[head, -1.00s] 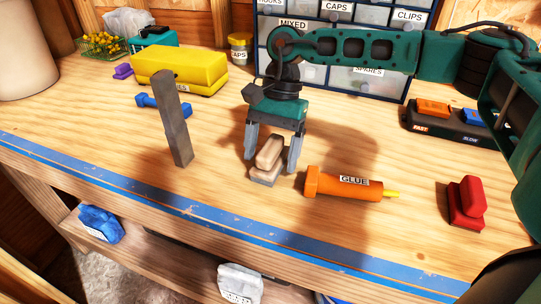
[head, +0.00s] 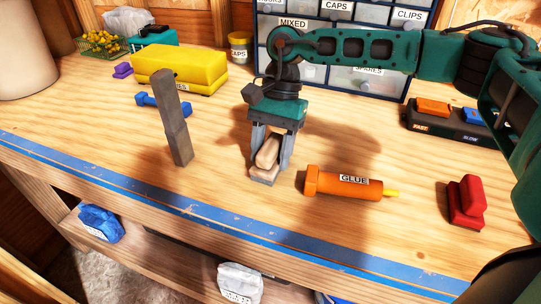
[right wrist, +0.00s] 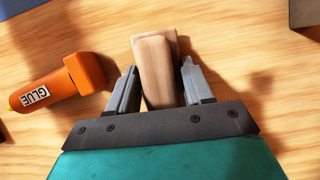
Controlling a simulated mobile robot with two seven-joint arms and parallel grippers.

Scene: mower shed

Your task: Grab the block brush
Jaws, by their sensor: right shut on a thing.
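The block brush (head: 267,152) is a small pale wooden block on a flat light base, on the workbench just left of the glue tube. My right gripper (head: 269,166) reaches down over it with one finger on each side and is shut on it. The right wrist view shows the brush (right wrist: 155,62) between the two grey fingers of the right gripper (right wrist: 158,72). The base appears to be on or very near the bench top. My left gripper is not in view.
An orange glue tube (head: 345,184) lies close to the right. An upright grey-brown bar (head: 173,120) stands to the left. A red block-shaped item (head: 467,203) is farther right. Blue tape (head: 200,212) runs along the bench's front edge, with bare wood behind it.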

